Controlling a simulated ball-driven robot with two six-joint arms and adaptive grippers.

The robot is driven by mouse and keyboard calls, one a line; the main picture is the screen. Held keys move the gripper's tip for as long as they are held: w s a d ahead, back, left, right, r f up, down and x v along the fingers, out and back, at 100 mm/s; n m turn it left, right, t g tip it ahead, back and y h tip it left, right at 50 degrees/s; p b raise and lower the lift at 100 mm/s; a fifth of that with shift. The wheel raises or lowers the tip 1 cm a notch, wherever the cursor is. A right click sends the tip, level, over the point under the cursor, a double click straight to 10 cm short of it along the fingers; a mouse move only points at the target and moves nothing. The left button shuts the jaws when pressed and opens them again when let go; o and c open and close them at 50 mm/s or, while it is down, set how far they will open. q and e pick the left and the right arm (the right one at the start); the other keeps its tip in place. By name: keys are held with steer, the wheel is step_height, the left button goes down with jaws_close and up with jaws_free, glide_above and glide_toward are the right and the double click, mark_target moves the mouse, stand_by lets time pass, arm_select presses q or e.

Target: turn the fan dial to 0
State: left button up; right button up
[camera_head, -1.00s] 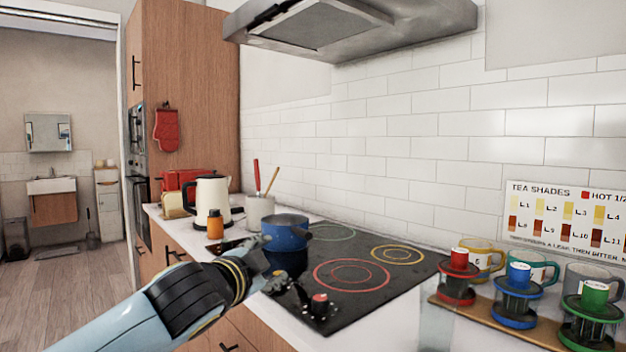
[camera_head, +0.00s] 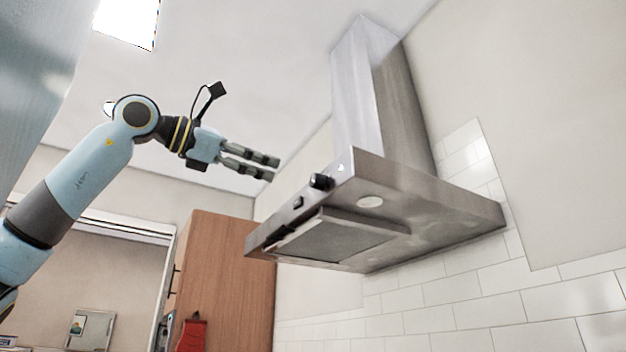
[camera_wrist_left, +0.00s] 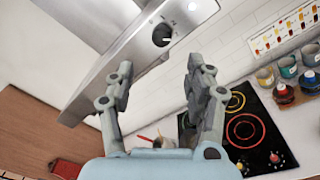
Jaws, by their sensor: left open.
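The fan dial (camera_head: 321,181) is a round black knob on the front edge of the steel range hood (camera_head: 395,185). In the left wrist view the dial (camera_wrist_left: 162,35) shows a short white mark at its lower right. Small markings sit beside it, too small to read surely. My left gripper (camera_head: 276,168) is open and empty, left of the dial in the head view and apart from it. In the left wrist view the dial lies beyond the gap between the open fingers (camera_wrist_left: 160,68). My right gripper is not in view.
A second small dark control (camera_head: 298,202) sits on the hood's front, left of the dial. A wooden cabinet (camera_head: 232,265) stands left of the hood. The hob (camera_wrist_left: 245,125) and several cups lie below in the left wrist view. The space around my left gripper is free.

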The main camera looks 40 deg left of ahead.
mark_target(312, 180)
arm_select(q)
steer(key=p+x, duration=0.5)
steer(key=x, duration=0.4)
steer(key=shift+w+d+r, duration=0.1)
steer(key=shift+w+d, duration=0.15)
steer(key=shift+w, duration=0.3)
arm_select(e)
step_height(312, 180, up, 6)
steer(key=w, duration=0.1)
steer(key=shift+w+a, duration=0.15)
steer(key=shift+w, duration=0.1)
arm_select(q)
steer(key=shift+c, duration=0.2)
jaws_close()
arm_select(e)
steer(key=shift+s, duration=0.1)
